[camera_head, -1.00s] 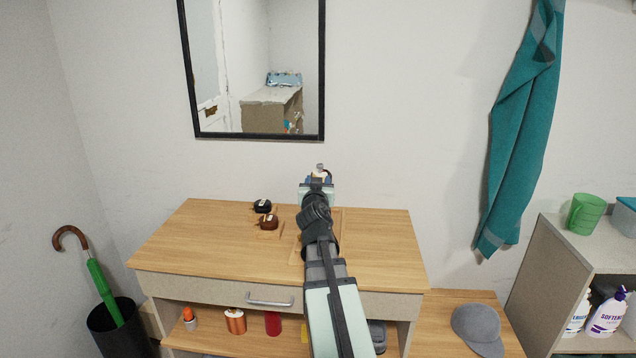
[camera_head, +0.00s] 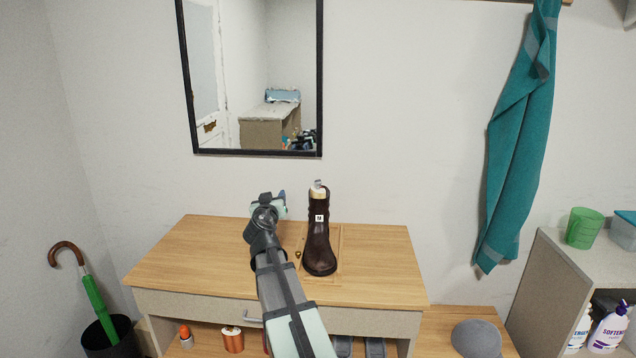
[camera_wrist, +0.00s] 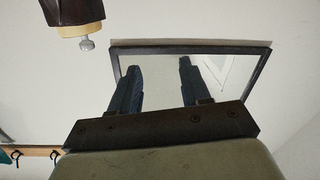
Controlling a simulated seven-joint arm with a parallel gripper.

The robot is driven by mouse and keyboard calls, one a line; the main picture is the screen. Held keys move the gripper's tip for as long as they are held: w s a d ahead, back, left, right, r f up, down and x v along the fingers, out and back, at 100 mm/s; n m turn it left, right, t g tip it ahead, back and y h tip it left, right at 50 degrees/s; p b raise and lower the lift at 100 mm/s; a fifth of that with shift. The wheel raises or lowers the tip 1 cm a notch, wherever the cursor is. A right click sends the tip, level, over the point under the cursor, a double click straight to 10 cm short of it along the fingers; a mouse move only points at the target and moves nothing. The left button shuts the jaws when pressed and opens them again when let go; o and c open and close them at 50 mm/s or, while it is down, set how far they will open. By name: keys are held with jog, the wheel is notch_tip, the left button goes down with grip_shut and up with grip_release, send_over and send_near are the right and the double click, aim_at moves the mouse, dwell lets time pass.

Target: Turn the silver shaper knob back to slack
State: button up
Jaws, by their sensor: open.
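A dark brown boot (camera_head: 320,240) with a small white tag stands upright on a wooden board (camera_head: 343,262) on the dresser. A pale wooden shaper (camera_head: 318,194) sits in its top, with the silver knob (camera_head: 317,184) above it. In the wrist view the boot (camera_wrist: 72,12) appears upside down at the upper left, its silver knob (camera_wrist: 87,44) pointing down in the picture. My gripper (camera_head: 281,198) is left of the boot top and apart from the knob. In the wrist view its two fingers (camera_wrist: 158,66) are open and empty.
A black-framed mirror (camera_head: 251,153) hangs on the wall behind; it shows behind my fingers in the wrist view. A teal cloth (camera_head: 515,150) hangs at right. The dresser top (camera_head: 383,270) right of the boot is clear.

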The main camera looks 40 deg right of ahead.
aim_at(317, 181)
jog(key=s+d+m+g+h, duration=0.5)
jog(key=s+m+g, duration=0.1)
jog(key=m, duration=0.1)
jog(key=x, duration=1.4)
jog(key=shift+w+r, duration=0.4)
grip_shut()
